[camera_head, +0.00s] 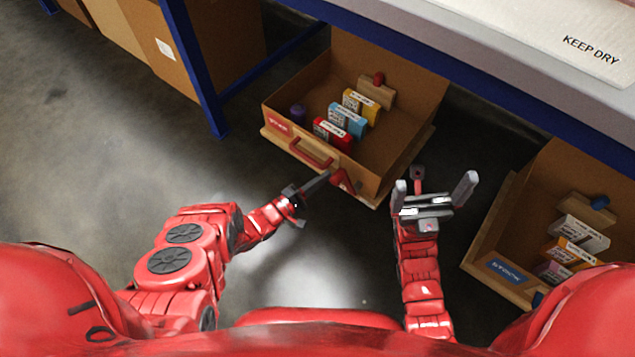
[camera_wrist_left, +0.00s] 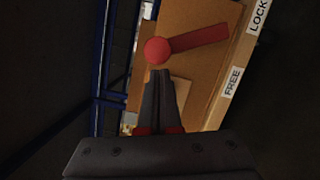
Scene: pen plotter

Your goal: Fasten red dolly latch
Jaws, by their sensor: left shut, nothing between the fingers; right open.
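A brown box on a wooden dolly (camera_head: 370,199) sits on the floor under the table. The red latch (camera_head: 343,181) is on its near side. In the left wrist view the latch (camera_wrist_left: 200,38) has a round end at left and a bar slanting up to the right. The bar's free end points toward the lower end of the LOCK label (camera_wrist_left: 258,14), above the FREE label (camera_wrist_left: 232,83). My left gripper (camera_head: 328,176) is shut and empty, its tips (camera_wrist_left: 159,73) just below the latch's round end; contact cannot be told. My right gripper (camera_head: 435,181) is open and empty, right of the box.
Another box with a blue label (camera_head: 506,271) stands at right. A blue table leg (camera_head: 196,75) is behind at left. The floor at left (camera_head: 110,150) is clear.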

